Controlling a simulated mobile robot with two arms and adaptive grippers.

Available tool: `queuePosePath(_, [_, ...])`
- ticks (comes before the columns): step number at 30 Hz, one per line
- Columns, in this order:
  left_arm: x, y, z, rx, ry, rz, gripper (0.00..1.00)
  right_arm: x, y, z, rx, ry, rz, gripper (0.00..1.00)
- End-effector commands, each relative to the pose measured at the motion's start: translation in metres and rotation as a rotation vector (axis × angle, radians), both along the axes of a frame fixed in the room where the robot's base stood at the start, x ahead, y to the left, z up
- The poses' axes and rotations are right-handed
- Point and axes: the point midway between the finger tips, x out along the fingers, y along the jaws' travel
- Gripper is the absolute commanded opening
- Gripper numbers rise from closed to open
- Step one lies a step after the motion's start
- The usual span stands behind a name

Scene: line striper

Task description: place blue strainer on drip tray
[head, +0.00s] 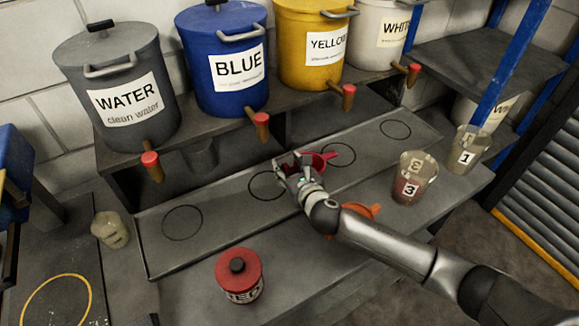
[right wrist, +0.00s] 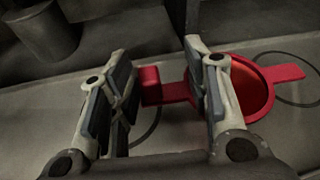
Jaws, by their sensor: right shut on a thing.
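No blue strainer shows; the strainer at my right gripper is red. My right gripper (head: 290,168) is shut on this red strainer (head: 318,161) over the middle of the long grey drip tray (head: 222,222). In the right wrist view, the strainer's red handle (right wrist: 165,90) lies between the fingers of my right gripper (right wrist: 160,95). Its round cup (right wrist: 250,88) and a flat tab stick out to the right. The cup is between the middle ring marks; whether it touches the tray I cannot tell. My left gripper is not in view.
Grey WATER, blue BLUE (head: 225,75), yellow and white buckets with red-tipped taps stand on a shelf behind the tray. An orange piece (head: 362,210) is partly behind my right arm. A red can (head: 238,278) stands in front. Numbered cups (head: 410,180) stand at right, another cup (head: 110,230) at left.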

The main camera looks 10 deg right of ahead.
Motion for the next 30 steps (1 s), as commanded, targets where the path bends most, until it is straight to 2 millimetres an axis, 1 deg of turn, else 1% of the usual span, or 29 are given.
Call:
queuePosePath(4, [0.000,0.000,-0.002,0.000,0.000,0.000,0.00,0.000,0.000,-0.003,0.000,0.000,0.000,0.00])
queuePosePath(5, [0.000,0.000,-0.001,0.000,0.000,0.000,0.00,0.000,0.000,-0.002,0.000,0.000,0.000,0.48])
queuePosePath(9, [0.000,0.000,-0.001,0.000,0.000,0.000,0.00,0.000,0.000,-0.002,0.000,0.000,0.000,0.66])
queuePosePath(17, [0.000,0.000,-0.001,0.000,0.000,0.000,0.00,0.000,0.000,-0.002,0.000,0.000,0.000,0.66])
queuePosePath(20, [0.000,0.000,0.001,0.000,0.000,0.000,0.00,0.000,0.000,0.001,0.000,0.000,0.000,0.66])
queuePosePath(22, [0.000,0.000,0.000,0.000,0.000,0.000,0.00,-0.003,-0.001,0.001,0.000,0.000,0.000,0.66])
queuePosePath(26, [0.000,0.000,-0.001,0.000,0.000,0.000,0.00,-0.014,-0.004,0.004,0.000,0.001,0.000,0.66])
queuePosePath(30, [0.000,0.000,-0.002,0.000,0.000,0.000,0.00,-0.033,-0.009,0.009,-0.001,0.001,0.001,0.66])
